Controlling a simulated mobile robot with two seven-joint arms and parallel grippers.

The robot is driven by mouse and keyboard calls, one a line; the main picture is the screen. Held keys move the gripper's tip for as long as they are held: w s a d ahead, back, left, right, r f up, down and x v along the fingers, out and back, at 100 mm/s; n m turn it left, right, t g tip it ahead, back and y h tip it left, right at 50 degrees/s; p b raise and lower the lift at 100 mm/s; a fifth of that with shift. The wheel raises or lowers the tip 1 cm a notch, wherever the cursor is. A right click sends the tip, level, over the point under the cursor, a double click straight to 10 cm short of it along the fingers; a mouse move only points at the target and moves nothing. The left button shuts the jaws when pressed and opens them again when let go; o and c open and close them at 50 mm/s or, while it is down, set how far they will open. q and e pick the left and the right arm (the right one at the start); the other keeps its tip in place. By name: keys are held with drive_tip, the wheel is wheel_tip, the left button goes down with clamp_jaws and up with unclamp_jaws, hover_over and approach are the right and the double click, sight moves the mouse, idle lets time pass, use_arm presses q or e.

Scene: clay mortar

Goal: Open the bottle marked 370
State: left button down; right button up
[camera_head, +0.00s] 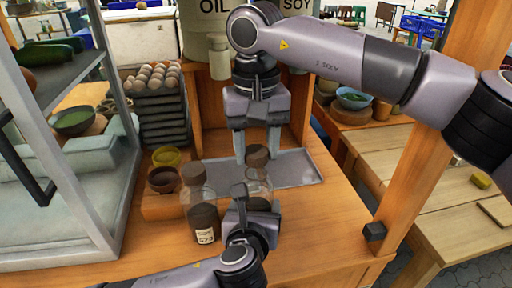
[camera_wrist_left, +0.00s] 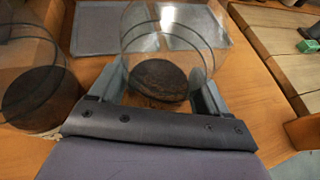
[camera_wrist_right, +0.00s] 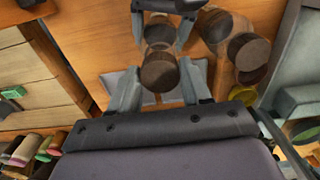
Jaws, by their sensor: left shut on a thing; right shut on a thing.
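Two clear glass bottles with dark contents and brown caps stand on the wooden counter. The right bottle (camera_head: 258,183) is between the fingers of my left gripper (camera_head: 257,208), which is shut on its body; it also shows in the left wrist view (camera_wrist_left: 165,45). My right gripper (camera_head: 257,152) points down from above and is shut on that bottle's brown cap (camera_wrist_right: 159,72). I cannot tell whether the cap is loose. The held bottle's label is hidden. The left bottle (camera_head: 201,200) stands free, capped, with a white label whose digits look like 573.
A grey metal tray (camera_head: 302,168) lies behind the bottles. Small bowls (camera_head: 164,180) sit left of them, near stacked egg trays (camera_head: 165,120). A glass-sided cabinet (camera_head: 85,190) borders the left, and a wooden post (camera_head: 425,135) the right. Counter space right of the bottles is clear.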

sight(256, 151)
drive_tip(key=shift+r, duration=2)
use_arm(q)
unclamp_jaws()
drive_tip(key=shift+s, duration=0.1)
